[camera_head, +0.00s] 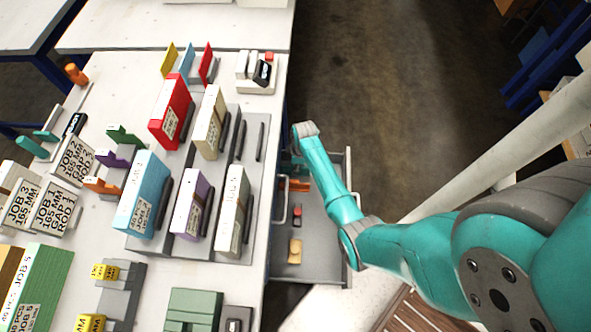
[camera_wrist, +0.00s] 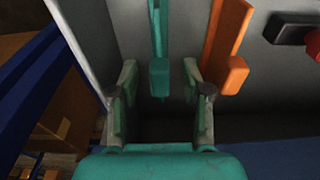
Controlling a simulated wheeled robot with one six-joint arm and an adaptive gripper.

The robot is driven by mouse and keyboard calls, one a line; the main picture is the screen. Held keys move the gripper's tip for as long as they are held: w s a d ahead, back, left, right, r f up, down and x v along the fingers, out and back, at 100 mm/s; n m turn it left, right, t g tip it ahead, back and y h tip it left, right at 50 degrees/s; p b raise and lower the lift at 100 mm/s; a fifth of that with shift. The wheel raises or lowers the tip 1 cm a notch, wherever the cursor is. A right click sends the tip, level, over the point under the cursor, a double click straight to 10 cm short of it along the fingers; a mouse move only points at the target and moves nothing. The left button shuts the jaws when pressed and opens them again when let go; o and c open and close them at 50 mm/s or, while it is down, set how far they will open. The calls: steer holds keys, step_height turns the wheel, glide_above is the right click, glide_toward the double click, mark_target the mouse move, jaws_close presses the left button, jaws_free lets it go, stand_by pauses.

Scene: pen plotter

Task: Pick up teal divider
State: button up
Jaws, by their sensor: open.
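The teal divider (camera_wrist: 158,45) is a long thin strip with a blocky end, in the grey drawer (camera_wrist: 260,90). In the wrist view it runs away from me, its near end between the tips of my gripper (camera_wrist: 160,95). The two fingers are apart, one on each side, with dark space between them and the divider. The right finger is close to an orange divider (camera_wrist: 226,50) lying beside the teal one. In the head view the open drawer (camera_head: 322,258) shows right of the table, and my arm hides my gripper.
The drawer also holds a red-and-black item (camera_head: 297,214) and a yellowish block (camera_head: 295,250). The drawer's left wall (camera_wrist: 88,35) is close to the left finger. The white table (camera_head: 75,275) carries several upright labelled boxes. Floor (camera_head: 400,90) beyond the drawer is clear.

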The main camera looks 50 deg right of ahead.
steer(key=shift+f, duration=0.25)
jaws_close()
